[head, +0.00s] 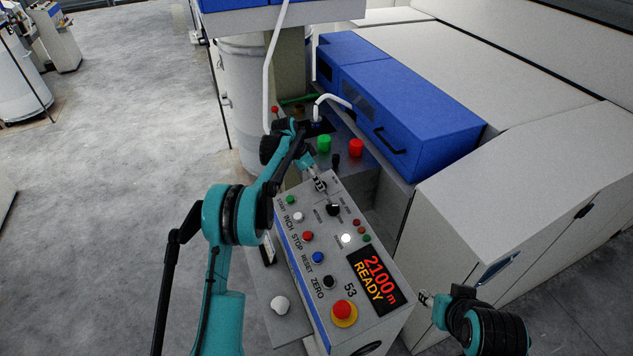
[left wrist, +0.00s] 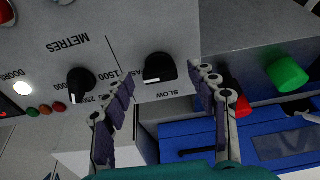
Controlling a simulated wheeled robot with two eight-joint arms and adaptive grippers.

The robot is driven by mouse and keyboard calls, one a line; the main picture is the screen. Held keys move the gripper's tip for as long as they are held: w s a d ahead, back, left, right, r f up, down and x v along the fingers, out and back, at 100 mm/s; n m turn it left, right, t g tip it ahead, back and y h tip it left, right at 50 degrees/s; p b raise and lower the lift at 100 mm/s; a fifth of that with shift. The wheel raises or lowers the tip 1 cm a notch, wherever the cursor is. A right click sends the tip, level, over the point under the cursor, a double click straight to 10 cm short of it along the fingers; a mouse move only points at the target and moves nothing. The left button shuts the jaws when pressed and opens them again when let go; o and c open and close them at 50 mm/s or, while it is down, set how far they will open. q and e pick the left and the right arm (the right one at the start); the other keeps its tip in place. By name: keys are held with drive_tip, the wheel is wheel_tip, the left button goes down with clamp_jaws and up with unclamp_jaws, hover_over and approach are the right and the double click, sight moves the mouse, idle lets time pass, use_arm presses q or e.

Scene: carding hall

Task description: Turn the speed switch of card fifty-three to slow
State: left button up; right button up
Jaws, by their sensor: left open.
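The control box of card fifty-three (head: 335,290) carries the number 53 and a display reading 2100 m READY. In the left wrist view the speed switch (left wrist: 158,68) is a black knob beside the label SLOW and a partly covered label starting FA. A pale mark shows on its lower edge; I cannot tell surely which label it points to. My left gripper (head: 319,184) is above the box's far end and hides this switch in the head view. Its fingers (left wrist: 160,97) are open, one either side of the knob, apart from it. My right gripper (head: 425,298) is beside the box, its opening unclear.
A second black knob, marked METRES (left wrist: 80,85), sits close to the left finger. Several push buttons and a red emergency stop (head: 344,310) cover the box. Green (head: 324,145) and red (head: 356,148) caps stand behind. A blue cover (head: 410,110) lies beyond; open floor is left.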

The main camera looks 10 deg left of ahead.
use_arm(q)
drive_tip(key=shift+w+d+f, duration=0.1)
drive_tip(key=shift+d+f, duration=0.05)
drive_tip(key=shift+f, duration=0.35)
drive_tip(key=c, duration=1.2)
drive_tip(key=shift+o, duration=0.2)
